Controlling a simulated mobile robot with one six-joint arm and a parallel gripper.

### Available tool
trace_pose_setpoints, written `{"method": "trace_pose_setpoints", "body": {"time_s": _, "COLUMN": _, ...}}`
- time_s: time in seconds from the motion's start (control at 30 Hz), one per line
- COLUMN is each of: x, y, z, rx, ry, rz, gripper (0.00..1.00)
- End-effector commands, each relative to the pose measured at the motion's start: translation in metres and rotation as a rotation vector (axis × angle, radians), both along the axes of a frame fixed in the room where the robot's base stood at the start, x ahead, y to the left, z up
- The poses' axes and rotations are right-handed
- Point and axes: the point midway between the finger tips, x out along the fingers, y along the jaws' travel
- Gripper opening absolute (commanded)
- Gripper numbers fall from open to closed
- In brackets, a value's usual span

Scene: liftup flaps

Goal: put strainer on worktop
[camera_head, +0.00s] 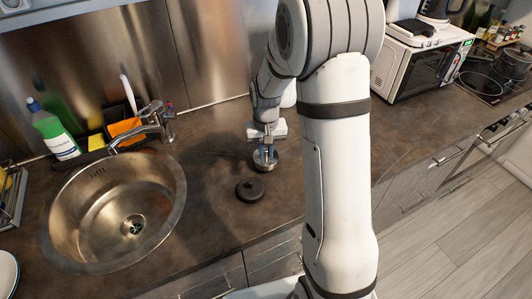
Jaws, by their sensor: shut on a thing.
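My gripper (266,143) points down over the brown worktop (222,165), right of the sink. It is shut on a small round metal strainer (265,160). The strainer is at or just above the worktop surface; I cannot tell whether it touches. Its upper part is partly hidden by my gripper.
A dark round disc (250,190) lies on the worktop just in front of the strainer. The steel sink (70,215) with its faucet (150,126) is to the left. A green bottle (55,132) stands behind the sink. A white microwave (420,65) stands at the back right.

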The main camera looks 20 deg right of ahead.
Motion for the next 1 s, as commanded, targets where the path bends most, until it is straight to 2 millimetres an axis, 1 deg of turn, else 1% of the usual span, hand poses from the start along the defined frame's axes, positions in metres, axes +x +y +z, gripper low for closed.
{"method": "trace_pose_setpoints", "body": {"time_s": 0.03, "x": 0.000, "y": -0.001, "z": -0.008, "rx": 0.000, "ry": 0.004, "rz": -0.001, "gripper": 0.00}}
{"method": "trace_pose_setpoints", "body": {"time_s": 0.13, "x": 0.000, "y": -0.001, "z": -0.019, "rx": 0.000, "ry": 0.002, "rz": -0.003, "gripper": 0.00}}
{"method": "trace_pose_setpoints", "body": {"time_s": 0.43, "x": 0.000, "y": -0.002, "z": -0.022, "rx": 0.000, "ry": 0.000, "rz": -0.005, "gripper": 0.00}}
{"method": "trace_pose_setpoints", "body": {"time_s": 0.53, "x": 0.000, "y": -0.002, "z": -0.026, "rx": 0.000, "ry": 0.000, "rz": -0.005, "gripper": 0.00}}
{"method": "trace_pose_setpoints", "body": {"time_s": 0.57, "x": 0.000, "y": -0.002, "z": -0.025, "rx": 0.000, "ry": 0.000, "rz": -0.005, "gripper": 0.17}}
{"method": "trace_pose_setpoints", "body": {"time_s": 0.8, "x": 0.000, "y": -0.003, "z": -0.024, "rx": 0.000, "ry": 0.000, "rz": -0.006, "gripper": 0.37}}
{"method": "trace_pose_setpoints", "body": {"time_s": 1.0, "x": 0.000, "y": -0.003, "z": -0.024, "rx": 0.000, "ry": 0.000, "rz": -0.006, "gripper": 0.37}}
